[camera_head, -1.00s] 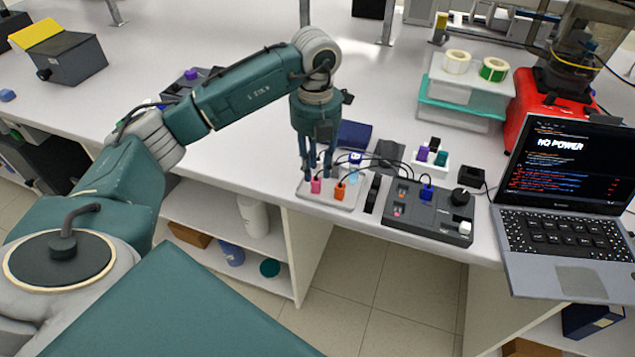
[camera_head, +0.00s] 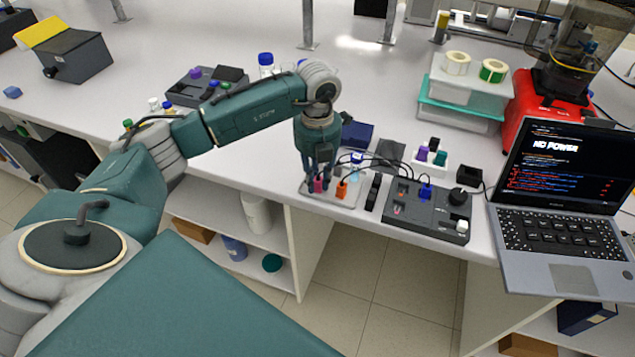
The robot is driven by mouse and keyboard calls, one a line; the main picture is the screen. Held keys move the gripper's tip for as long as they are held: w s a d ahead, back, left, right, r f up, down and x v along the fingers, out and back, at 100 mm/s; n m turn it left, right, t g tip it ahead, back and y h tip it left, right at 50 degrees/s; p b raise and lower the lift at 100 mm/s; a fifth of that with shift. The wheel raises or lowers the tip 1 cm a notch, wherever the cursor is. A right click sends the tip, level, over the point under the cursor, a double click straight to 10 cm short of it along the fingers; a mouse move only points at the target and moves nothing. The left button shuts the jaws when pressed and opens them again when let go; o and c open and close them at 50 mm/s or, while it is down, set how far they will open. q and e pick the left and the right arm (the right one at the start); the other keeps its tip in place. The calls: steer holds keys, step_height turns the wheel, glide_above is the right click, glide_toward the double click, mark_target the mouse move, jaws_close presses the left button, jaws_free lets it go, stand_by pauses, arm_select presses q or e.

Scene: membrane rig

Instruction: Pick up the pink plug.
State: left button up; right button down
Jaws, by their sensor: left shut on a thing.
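The small pink plug (camera_head: 319,186) stands near the left end of a pale grey plate (camera_head: 347,200) at the bench's front edge. My left gripper (camera_head: 319,180) points straight down over it and is shut on the pink plug, with a finger on each side. The fingers hide part of the plug, and I cannot tell whether its lower end is clear of the plate. My right gripper is not in view.
An orange plug (camera_head: 341,189) with a black cable is close on the right. A dark control box (camera_head: 428,209) with a blue plug (camera_head: 425,191) stands further right, then an open laptop (camera_head: 560,195). A dark blue box (camera_head: 357,135) is behind.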

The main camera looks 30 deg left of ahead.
arm_select(q)
steer(key=shift+s+d+f, duration=0.1)
steer(key=shift+f, duration=0.2)
steer(key=shift+w+r, duration=0.25)
steer(key=shift+r, duration=0.2)
step_height(320, 180, up, 11)
steer(key=b, duration=0.2)
steer(key=shift+w+f+b, duration=0.1)
steer(key=shift+f+b, duration=0.05)
steer(key=shift+b, duration=0.25)
steer(key=shift+c, duration=0.2)
step_height(320, 180, up, 9)
steer(key=p, duration=0.1)
steer(key=shift+f, duration=0.2)
